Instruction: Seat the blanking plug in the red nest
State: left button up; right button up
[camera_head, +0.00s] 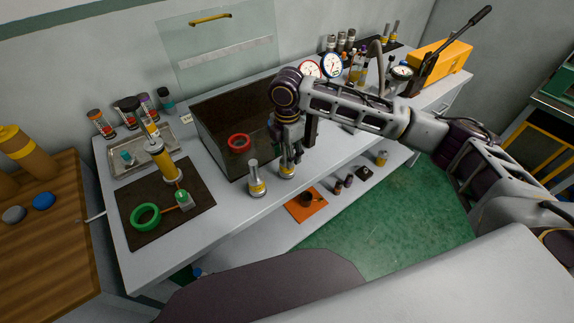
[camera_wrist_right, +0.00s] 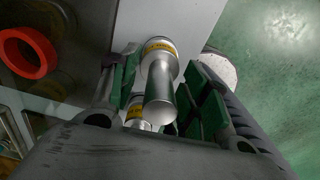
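Two silver plug-like pieces with yellow bands stand upright near the bench's front edge. One metal plug (camera_head: 287,171) is under my right gripper (camera_head: 291,153); the other metal plug (camera_head: 257,183) is just to its left. In the right wrist view, a plug (camera_wrist_right: 160,75) has its silver stem between my green-padded fingers (camera_wrist_right: 163,98). Gaps show beside the stem, so the gripper looks open around it. The second plug (camera_wrist_right: 137,112) shows partly behind the stem. A red ring (camera_head: 239,142), apparently the red nest, lies in the dark tank; it also shows in the wrist view (camera_wrist_right: 27,53). My left gripper is out of view.
The tank (camera_head: 214,147) has clear walls, left of my right arm. A dark mat (camera_head: 140,237) holds a green ring (camera_head: 145,216) and a yellow cylinder (camera_head: 162,160). Gauges and bottles stand at the back right. The front bench strip left of the plugs is clear.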

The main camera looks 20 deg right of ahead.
jog(key=c, duration=0.4)
grip_shut()
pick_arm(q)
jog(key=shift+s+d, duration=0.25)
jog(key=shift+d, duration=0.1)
pick_arm(e)
jog(key=shift+r, duration=0.2)
